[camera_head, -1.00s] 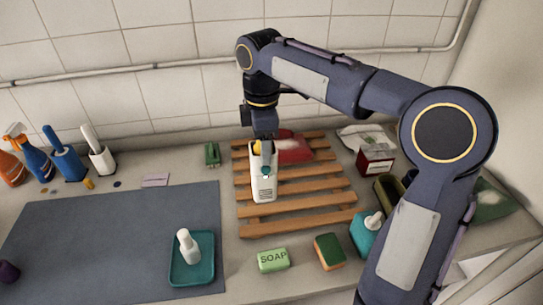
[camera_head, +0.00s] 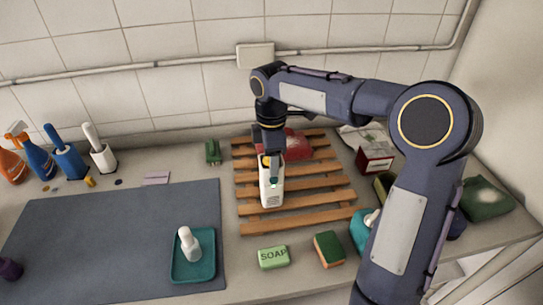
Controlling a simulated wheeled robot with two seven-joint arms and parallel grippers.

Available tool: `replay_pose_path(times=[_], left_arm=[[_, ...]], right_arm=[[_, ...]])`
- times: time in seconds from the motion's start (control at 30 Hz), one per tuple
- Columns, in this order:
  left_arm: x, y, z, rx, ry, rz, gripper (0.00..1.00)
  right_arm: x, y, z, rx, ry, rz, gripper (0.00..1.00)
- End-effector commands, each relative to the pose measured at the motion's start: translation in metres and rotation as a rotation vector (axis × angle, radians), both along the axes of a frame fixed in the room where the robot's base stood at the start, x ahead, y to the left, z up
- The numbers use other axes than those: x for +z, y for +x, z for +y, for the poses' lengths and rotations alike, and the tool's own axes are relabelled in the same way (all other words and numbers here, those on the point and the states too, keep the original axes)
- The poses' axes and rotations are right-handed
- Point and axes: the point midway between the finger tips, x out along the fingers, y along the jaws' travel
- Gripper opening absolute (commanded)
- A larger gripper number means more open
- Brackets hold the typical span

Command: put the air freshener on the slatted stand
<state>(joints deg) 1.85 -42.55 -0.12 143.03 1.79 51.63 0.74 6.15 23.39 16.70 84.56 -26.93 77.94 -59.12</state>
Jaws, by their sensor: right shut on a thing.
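The can is upright over the left middle part of the wooden slatted stand (camera_head: 325,198). I cannot tell whether its base touches the slats. A red item (camera_head: 298,147) lies on the back of the stand, partly behind my arm. My left gripper is not in view.
A green soap box (camera_head: 273,257) and a sponge (camera_head: 329,249) lie in front of the stand. A teal bottle (camera_head: 361,230) and a red-and-white box (camera_head: 375,158) are to its right. A teal tray (camera_head: 207,268) holding a white bottle (camera_head: 189,243) sits on the grey mat (camera_head: 110,235).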

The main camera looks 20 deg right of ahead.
Motion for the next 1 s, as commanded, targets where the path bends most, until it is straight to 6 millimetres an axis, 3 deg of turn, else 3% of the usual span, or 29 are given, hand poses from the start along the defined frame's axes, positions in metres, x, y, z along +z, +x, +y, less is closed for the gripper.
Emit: replay_pose_path(times=[0.13,0.17,0.3,0.67,0.77,1.0], left_arm=[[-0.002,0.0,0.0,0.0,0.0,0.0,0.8],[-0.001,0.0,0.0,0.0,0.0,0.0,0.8],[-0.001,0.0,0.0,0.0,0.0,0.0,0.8],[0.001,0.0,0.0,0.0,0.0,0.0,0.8],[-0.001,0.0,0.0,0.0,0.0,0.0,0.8],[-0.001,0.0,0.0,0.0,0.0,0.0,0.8]], right_arm=[[-0.003,0.0,0.0,0.0,0.0,-0.002,0.04],[-0.003,0.0,0.0,0.0,0.0,-0.001,0.58],[-0.003,0.0,0.0,0.0,0.0,0.0,0.76],[0.003,0.0,0.0,0.0,0.001,-0.001,0.76],[0.015,0.001,0.0,-0.001,0.001,-0.004,0.76],[0.067,0.001,0.001,0.0,0.001,-0.007,0.76]])
